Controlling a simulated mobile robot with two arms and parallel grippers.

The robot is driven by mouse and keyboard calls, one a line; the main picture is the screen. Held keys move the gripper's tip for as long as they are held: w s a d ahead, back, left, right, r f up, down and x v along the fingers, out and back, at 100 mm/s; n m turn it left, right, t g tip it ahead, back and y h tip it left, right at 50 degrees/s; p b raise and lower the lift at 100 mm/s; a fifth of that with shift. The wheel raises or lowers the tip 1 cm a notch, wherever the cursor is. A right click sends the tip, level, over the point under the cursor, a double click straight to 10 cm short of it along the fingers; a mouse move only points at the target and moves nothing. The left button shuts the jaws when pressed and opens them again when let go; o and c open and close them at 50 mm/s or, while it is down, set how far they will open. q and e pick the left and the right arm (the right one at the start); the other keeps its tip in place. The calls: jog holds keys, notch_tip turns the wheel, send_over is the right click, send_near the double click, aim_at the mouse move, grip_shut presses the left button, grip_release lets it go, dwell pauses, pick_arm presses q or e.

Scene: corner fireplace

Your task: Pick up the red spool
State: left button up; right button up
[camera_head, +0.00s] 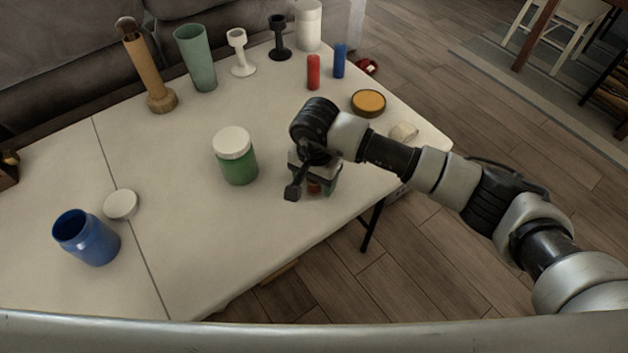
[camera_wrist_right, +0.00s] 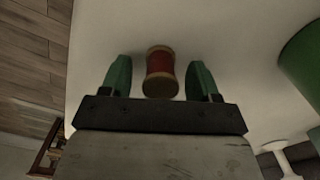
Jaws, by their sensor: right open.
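Clear gaps show between the spool and each finger. In the head view my right gripper (camera_head: 314,186) reaches down over the near right part of the table, and only a bit of the red spool (camera_head: 314,187) shows beneath it; the rest is hidden. My left gripper is not in view.
A green jar with a white lid (camera_head: 235,157) stands left of my right gripper. A blue open jar (camera_head: 87,238) and a loose white lid (camera_head: 121,205) are further left. Red (camera_head: 313,72) and blue (camera_head: 339,61) cylinders stand at the back. The table's front edge (camera_head: 300,248) is close.

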jog(key=shift+f, duration=0.15)
jog(key=c, duration=1)
